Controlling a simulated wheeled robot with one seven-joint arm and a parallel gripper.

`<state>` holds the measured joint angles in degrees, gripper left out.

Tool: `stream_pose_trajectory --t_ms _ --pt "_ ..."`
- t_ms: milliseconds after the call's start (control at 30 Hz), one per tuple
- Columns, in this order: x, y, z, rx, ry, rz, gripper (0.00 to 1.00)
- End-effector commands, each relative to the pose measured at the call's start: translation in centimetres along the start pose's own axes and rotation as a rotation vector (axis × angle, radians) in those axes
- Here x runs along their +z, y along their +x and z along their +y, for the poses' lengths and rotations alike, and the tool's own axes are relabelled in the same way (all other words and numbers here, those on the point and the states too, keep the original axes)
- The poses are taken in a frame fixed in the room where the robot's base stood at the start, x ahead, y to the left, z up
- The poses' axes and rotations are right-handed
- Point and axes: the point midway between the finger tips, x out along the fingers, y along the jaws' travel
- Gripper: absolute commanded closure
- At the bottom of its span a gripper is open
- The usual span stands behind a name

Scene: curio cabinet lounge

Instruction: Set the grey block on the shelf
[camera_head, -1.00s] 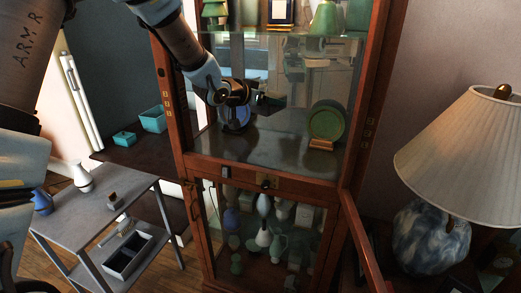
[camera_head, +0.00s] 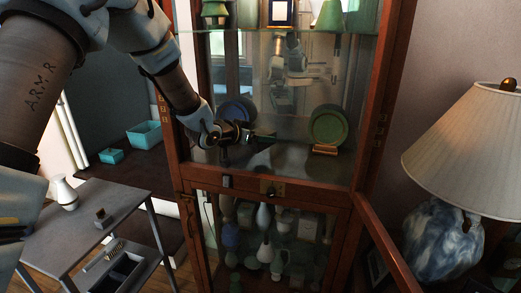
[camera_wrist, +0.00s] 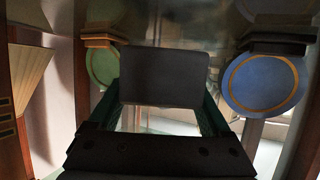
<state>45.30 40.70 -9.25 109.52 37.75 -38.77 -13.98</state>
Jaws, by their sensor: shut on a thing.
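The grey block (camera_wrist: 163,77) shows dark and flat-faced between the two green fingers in the wrist view. My gripper (camera_wrist: 162,100) is shut on it. In the head view my gripper (camera_head: 264,141) reaches through the open front of the wooden cabinet, above its middle shelf (camera_head: 285,172). The block is too small and dark to make out clearly there. I cannot tell exactly how far it is above the shelf.
A blue plate (camera_head: 238,109) stands behind my wrist and a green plate (camera_head: 328,126) on a wooden stand to the right. A glass shelf (camera_head: 300,31) is above. The open door (camera_head: 385,245) and a lamp (camera_head: 468,140) are at right, a side table (camera_head: 75,225) at left.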

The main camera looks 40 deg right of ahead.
Motion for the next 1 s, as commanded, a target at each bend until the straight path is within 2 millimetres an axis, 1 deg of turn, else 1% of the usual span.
stream_pose_trajectory --t_ms 133,300,367,800,833,967,1000 --pt "1.1 0.5 0.1 0.002 -0.002 0.0 0.96" --pt "3.4 1.4 0.1 0.002 -0.001 -0.001 0.96" --pt "4.0 1.7 0.1 0.002 0.0 0.0 0.96" --pt "4.8 2.0 0.0 0.0 0.0 0.002 0.96" --pt "4.7 2.0 0.0 0.0 0.0 0.001 0.16" --pt "4.7 1.9 0.0 0.0 0.0 0.001 0.01" --pt "4.7 1.9 0.0 0.0 0.0 0.001 0.0"
